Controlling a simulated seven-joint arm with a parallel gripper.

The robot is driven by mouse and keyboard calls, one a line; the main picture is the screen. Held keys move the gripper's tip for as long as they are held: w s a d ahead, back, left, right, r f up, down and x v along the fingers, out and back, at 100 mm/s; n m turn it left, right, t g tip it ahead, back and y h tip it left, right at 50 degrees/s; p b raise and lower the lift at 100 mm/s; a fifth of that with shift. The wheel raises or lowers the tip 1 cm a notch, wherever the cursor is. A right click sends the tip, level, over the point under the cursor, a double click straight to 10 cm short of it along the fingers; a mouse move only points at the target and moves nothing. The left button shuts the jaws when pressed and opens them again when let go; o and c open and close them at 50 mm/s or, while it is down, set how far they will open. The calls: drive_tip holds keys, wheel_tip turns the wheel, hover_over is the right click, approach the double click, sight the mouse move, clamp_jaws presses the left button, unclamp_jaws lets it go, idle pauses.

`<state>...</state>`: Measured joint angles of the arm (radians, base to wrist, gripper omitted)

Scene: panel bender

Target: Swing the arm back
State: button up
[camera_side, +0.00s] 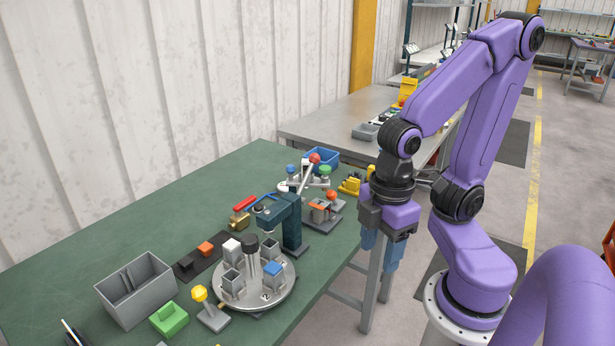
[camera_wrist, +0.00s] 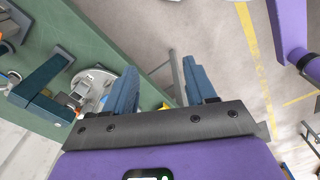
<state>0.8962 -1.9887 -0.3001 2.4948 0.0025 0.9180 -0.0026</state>
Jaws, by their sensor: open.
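My gripper (camera_side: 381,250) hangs fingers-down past the green table's right edge, apart from everything on it. Its two blue fingers are spread with nothing between them, and it also shows in the wrist view (camera_wrist: 160,82). A small grey bending fixture (camera_side: 322,212) with an orange strip stands near the table's right edge, left of my gripper. A light grey lever with a red ball knob (camera_side: 315,158) slants up beside it, tilted to the right. I cannot tell which base the lever joins. In the wrist view the fixture is partly cut off or hidden behind a finger.
A dark teal press (camera_side: 290,222) stands over a round plate with grey holders (camera_side: 252,290). A blue bin (camera_side: 322,156), a grey divided bin (camera_side: 135,290) and a yellow clamp (camera_side: 350,185) share the green table (camera_side: 75,245). Open floor lies below my gripper.

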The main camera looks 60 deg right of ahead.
drive_tip(key=w+d+r+m+g, duration=0.1)
drive_tip(key=w+r+m, duration=0.25)
drive_tip(key=w, duration=0.95)
drive_tip(key=w+r+m, duration=0.2)
drive_tip(key=w+r, duration=0.3)
drive_tip(key=w, duration=0.7)
drive_tip(key=r+m+y, duration=0.1)
drive_tip(key=m+y, duration=0.1)
drive_tip(key=m, duration=0.1)
hover_over(290, 169)
drive_tip(key=w+d, duration=0.2)
drive_tip(key=d, duration=0.2)
drive_tip(key=x, duration=1.6)
drive_tip(key=shift+s+d+f, duration=0.1)
drive_tip(key=shift+d+f, duration=0.1)
drive_tip(key=shift+f, duration=0.15)
drive_tip(key=shift+c, duration=0.3)
clamp_jaws()
